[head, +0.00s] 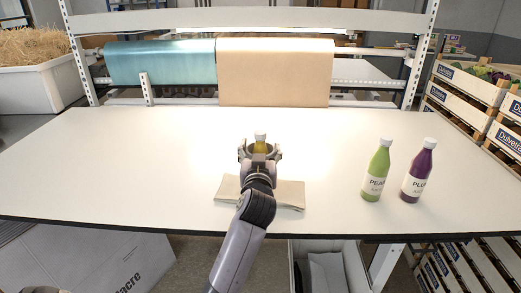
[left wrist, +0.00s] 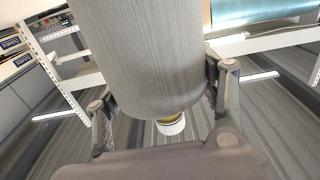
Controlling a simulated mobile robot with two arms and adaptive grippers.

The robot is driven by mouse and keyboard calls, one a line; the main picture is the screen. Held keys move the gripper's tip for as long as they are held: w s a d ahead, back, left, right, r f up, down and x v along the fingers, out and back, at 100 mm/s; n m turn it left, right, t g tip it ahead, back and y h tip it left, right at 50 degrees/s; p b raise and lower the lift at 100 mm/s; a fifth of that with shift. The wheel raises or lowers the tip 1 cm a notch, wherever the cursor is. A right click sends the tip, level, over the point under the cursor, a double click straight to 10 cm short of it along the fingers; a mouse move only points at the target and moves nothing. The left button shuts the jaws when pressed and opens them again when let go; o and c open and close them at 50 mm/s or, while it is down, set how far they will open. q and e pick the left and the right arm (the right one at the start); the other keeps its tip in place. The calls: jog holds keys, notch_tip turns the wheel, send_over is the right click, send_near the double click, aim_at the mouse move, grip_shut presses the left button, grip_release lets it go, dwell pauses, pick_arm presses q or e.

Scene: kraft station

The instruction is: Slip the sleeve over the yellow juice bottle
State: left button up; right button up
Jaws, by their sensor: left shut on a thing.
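My left gripper (head: 260,152) is over the middle of the table, shut on a grey ribbed sleeve (left wrist: 145,55). The sleeve fills the middle of the left wrist view, between the two fingers. The yellow juice bottle (head: 260,146) shows its yellow upper part and white cap between the fingers in the head view. In the left wrist view its white cap (left wrist: 171,127) and a thin yellow band show past the sleeve's end. The rest of the bottle is hidden, so I cannot tell how far the sleeve surrounds it. My right gripper is out of view.
A folded beige cloth (head: 288,194) lies below my left gripper. A green bottle (head: 377,170) and a purple bottle (head: 419,170) stand upright to the right. Blue and kraft paper rolls (head: 275,72) hang at the back. The table's left side is clear.

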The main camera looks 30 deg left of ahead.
pick_arm(q)
jog(key=o, duration=0.7)
jog(key=shift+o, duration=0.3)
jog(key=v, duration=1.2)
